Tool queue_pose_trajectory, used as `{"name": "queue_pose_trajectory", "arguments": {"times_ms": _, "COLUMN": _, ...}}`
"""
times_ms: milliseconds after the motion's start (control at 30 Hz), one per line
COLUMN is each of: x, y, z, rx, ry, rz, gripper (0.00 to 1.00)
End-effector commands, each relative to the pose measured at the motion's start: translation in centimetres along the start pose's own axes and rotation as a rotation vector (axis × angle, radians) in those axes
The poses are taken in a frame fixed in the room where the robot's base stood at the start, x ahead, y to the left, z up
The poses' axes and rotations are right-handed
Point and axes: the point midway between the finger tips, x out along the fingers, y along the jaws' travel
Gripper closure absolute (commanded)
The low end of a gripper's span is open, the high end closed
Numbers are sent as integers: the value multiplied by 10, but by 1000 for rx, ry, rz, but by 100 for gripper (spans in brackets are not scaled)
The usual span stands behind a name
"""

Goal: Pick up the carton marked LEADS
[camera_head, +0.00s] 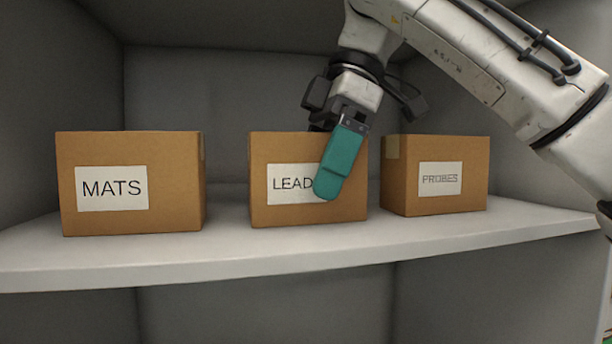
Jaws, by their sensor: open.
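The carton marked LEADS (262,150) is a brown box standing upright in the middle of a white shelf (300,249). Its white label reads "LEAD", with the last letter hidden behind a teal finger. My gripper (336,172) comes down from the upper right, and the teal finger hangs in front of the carton's right half. The gripper is open and holds nothing. Its other finger is mostly hidden. I cannot tell whether the finger touches the carton.
A carton marked MATS (130,218) stands to the left, with a clear gap. A carton marked PROBES (440,205) stands close on the right, leaving a narrow gap. Grey walls enclose the shelf at the left and back. A strip of shelf in front is clear.

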Motion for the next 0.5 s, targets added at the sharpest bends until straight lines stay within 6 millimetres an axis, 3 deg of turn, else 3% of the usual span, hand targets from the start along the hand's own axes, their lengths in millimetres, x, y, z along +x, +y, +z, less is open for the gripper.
{"name": "queue_pose_trajectory", "arguments": {"times_ms": 200, "x": 0, "y": 0, "z": 0, "rx": 0, "ry": 0, "rz": 1, "gripper": 2}}
{"name": "queue_pose_trajectory", "arguments": {"times_ms": 500, "x": 0, "y": 0, "z": 0, "rx": -1, "ry": 0, "rz": 0, "gripper": 31}}
